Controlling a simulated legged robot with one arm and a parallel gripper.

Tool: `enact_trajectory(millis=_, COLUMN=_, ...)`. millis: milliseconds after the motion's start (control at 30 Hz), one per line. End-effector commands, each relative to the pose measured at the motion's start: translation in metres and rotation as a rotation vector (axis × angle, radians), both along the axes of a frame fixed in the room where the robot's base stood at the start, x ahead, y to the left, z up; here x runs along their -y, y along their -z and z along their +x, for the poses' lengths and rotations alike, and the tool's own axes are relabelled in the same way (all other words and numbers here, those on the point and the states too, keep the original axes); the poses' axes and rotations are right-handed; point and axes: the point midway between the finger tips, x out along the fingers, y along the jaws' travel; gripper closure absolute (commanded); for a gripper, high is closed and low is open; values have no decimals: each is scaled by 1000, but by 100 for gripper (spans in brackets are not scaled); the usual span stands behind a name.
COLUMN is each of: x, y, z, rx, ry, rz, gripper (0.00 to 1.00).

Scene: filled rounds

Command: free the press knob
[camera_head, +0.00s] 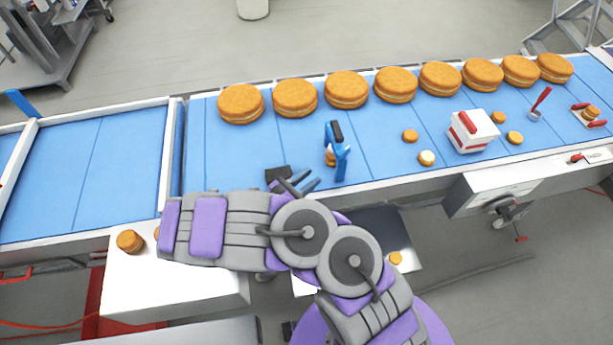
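A small press stands on the blue belt near the middle of the picture. It has a blue frame (342,163) and a dark knob (336,130) on top. A small round (330,158) shows at the left side of its frame. My gripper (303,182) is at the end of my purple and grey arm, to the lower left of the press. It appears apart from the knob, with belt visible between them. Its dark and blue fingers are small and partly overlapped by my arm, so I cannot tell how far apart they are.
Several large filled rounds (347,89) line the belt's far edge. Right of the press are small rounds (410,136), a white box with a red band (474,131) and a red-handled tool (540,101). A white table (180,290) stands in front. The belt (235,160) left of the press is clear.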

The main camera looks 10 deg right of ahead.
Motion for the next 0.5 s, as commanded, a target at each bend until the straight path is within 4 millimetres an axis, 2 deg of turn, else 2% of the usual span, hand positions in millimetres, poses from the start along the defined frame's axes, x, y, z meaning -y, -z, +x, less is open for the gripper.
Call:
enact_trajectory(millis=333, x=-3, y=-1, z=0, rx=13, ry=12, rz=12, gripper=68)
enact_trajectory(millis=500, x=11, y=-10, z=3, rx=152, ry=152, rz=170, gripper=68)
